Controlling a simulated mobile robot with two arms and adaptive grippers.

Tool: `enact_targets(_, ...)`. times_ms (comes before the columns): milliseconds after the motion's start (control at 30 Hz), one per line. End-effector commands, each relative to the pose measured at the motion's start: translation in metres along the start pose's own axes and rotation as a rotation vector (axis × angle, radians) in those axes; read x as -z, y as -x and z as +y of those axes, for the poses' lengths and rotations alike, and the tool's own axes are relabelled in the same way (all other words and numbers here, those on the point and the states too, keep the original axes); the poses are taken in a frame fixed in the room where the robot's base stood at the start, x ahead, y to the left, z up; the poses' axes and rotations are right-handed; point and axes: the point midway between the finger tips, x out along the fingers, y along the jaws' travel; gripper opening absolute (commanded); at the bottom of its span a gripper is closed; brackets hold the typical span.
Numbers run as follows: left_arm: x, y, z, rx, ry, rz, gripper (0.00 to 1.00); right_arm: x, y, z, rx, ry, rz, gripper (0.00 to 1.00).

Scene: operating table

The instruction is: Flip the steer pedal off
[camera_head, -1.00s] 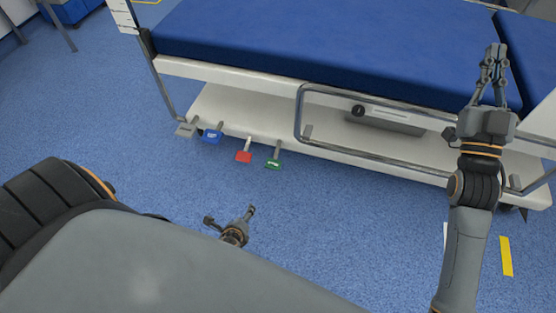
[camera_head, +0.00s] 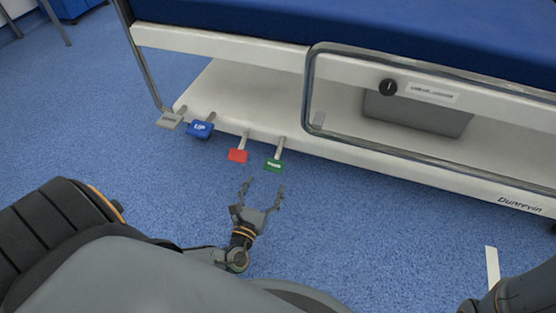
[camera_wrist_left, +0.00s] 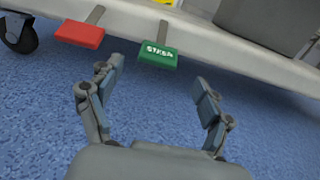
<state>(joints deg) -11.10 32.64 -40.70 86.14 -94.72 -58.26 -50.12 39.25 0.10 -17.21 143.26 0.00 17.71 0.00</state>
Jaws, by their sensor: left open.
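The green pedal (camera_head: 274,165), labelled STEER or similar in small white letters, sticks out from the bed's lower frame. In the left wrist view the green pedal (camera_wrist_left: 158,53) lies ahead, between and beyond the fingertips. My left gripper (camera_head: 263,186) is open and empty, low over the floor, just in front of the green pedal and apart from it. In the left wrist view its two fingers (camera_wrist_left: 158,78) are spread wide. My right gripper is out of view; part of my right arm shows at the lower right corner.
A red pedal (camera_head: 237,156) sits just left of the green one. A blue UP pedal (camera_head: 200,129) and a grey pedal (camera_head: 169,121) are further left. The bed's white base (camera_head: 390,160) and metal rail (camera_head: 308,95) are behind. A caster wheel (camera_wrist_left: 19,34) shows left.

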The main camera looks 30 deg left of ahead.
Motion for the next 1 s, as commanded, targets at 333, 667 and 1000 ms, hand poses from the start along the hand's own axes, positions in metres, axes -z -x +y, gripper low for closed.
enact_targets(333,0.004,-0.075,0.000,-0.002,0.003,-0.002,0.79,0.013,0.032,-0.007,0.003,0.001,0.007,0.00)
enact_targets(667,0.002,-0.115,0.001,-0.002,0.001,0.002,0.79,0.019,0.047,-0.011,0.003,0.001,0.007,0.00)
enact_targets(1000,0.001,-0.118,0.001,-0.002,0.002,0.003,0.79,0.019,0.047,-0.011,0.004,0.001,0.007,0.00)
